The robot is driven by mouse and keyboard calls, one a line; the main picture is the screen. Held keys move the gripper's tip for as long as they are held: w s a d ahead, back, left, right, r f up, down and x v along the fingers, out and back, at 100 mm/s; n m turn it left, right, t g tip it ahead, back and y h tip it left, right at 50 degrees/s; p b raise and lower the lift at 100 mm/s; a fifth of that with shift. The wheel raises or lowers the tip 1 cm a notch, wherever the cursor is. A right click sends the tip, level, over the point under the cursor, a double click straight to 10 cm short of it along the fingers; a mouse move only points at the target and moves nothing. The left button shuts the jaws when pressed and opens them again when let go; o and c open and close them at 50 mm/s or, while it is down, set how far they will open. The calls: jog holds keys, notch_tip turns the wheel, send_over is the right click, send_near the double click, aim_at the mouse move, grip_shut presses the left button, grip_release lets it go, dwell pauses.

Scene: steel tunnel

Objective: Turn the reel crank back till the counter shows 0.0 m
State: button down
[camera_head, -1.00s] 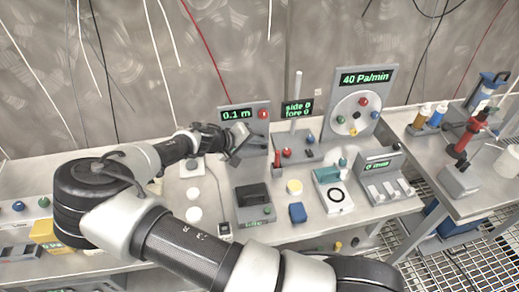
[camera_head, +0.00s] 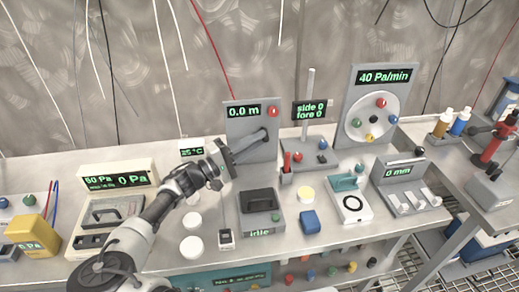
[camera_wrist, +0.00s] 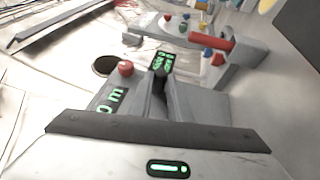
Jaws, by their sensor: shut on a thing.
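The reel panel (camera_head: 240,130) stands at the back of the bench, and its green counter (camera_head: 244,112) reads 0.0 m. A red button (camera_head: 271,111) is beside the counter; it also shows in the wrist view (camera_wrist: 125,68). The crank (camera_head: 252,140) sticks out from the panel face as a grey bar towards my gripper (camera_head: 222,160). My gripper is shut on the crank's handle, just left of the panel. The handle is mostly hidden by the jaws in both views. In the wrist view the jaws (camera_wrist: 168,100) are close together, with part of the counter at their left.
A side/fore display (camera_head: 310,111) with a post and red lever (camera_head: 286,162) stands right of the reel. A dial panel (camera_head: 370,110) reads 40 Pa/min. A black-topped box (camera_head: 260,200) and white discs (camera_head: 191,247) lie in front. Cables hang behind.

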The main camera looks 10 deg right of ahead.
jog(key=shift+s+a+n+t+h+b, duration=0.1)
jog(key=shift+a+n+t+h+b, duration=0.15)
jog(key=shift+h+b, duration=0.35)
jog(key=c, duration=1.6)
grip_release()
jog(key=shift+t, duration=0.25)
jog(key=shift+c, duration=0.2)
